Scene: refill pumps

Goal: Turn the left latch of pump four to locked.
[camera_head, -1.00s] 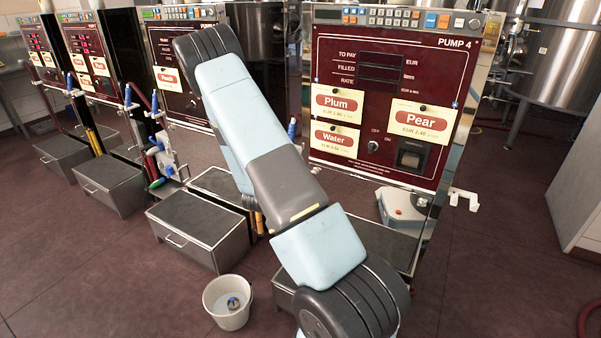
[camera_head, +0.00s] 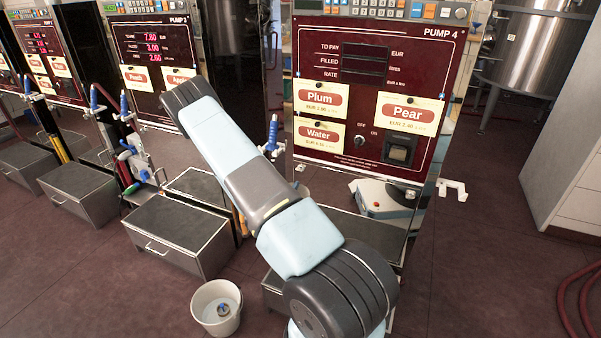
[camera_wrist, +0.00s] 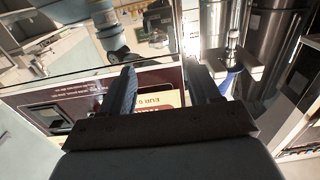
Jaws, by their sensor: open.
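Pump four's dark red panel (camera_head: 375,100) faces me in the head view, with Plum, Pear and Water cards. A small blue-and-white piece (camera_head: 298,75) sits at the panel's left edge, and a similar one (camera_head: 443,97) at its right edge. They are too small to tell whether they are latches or how they are turned. My gripper (camera_wrist: 160,66) is open and empty in the wrist view, its fingers in front of the panel's edge and a card (camera_wrist: 158,102). My arm hides the gripper in the head view.
A blue-handled nozzle (camera_head: 273,135) hangs left of pump four; a white bracket (camera_head: 452,190) juts out at its right. A white bucket (camera_head: 216,307) and several step boxes (camera_head: 180,235) stand on the floor. The floor at the right is mostly clear.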

